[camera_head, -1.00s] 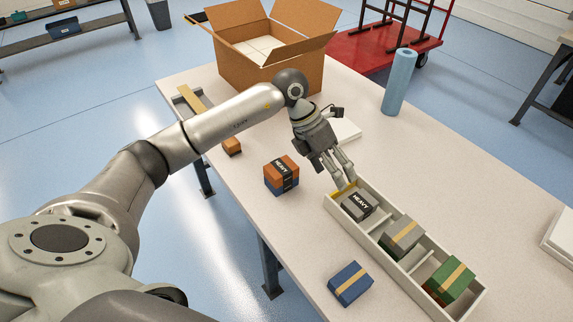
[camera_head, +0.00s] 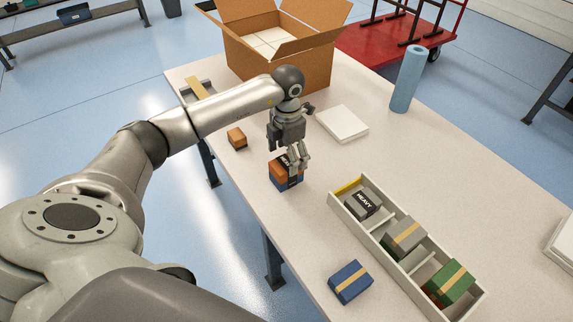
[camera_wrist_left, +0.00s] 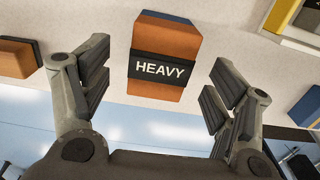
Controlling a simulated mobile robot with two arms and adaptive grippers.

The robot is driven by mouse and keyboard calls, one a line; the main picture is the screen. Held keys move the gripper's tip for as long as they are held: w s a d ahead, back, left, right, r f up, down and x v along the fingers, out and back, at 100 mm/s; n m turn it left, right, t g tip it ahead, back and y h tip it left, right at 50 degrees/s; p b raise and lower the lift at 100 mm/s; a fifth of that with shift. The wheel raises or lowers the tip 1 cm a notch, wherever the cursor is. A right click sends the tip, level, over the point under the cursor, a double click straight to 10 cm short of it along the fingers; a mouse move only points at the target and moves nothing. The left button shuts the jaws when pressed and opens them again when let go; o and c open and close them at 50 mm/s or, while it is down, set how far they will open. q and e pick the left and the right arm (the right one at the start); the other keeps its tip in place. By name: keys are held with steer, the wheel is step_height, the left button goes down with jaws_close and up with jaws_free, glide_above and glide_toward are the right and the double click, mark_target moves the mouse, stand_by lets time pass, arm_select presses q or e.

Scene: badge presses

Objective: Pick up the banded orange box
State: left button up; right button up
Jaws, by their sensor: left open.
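The banded orange box (camera_head: 279,172) has a black band reading HEAVY. Blue shows below it in the head view, apparently a blue box (camera_head: 292,185) under it. My left gripper (camera_head: 298,160) is right above the orange box, pointing down, and hides part of its top. In the left wrist view, the orange box (camera_wrist_left: 163,42) lies ahead between the two open fingers (camera_wrist_left: 160,88), with clear space on both sides and nothing held. Whether a fingertip touches it cannot be told. My right gripper is not in view.
A small orange box (camera_head: 237,138) stands to the left. A divided tray (camera_head: 372,238) holds grey and green boxes to the right. A blue box with a tan band (camera_head: 350,282) lies in front. A white slab (camera_head: 342,124), a carton (camera_head: 280,70) and a blue roll (camera_head: 408,80) stand behind.

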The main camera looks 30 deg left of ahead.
mark_target(286, 163)
arm_select(q)
steer(key=shift+s+f+p, duration=0.25)
steer(key=shift+f+p, duration=0.05)
steer(key=shift+f, duration=1.45)
steer(key=shift+w+r, duration=0.1)
steer(key=c, duration=1.4)
steer(key=shift+o, duration=0.2)
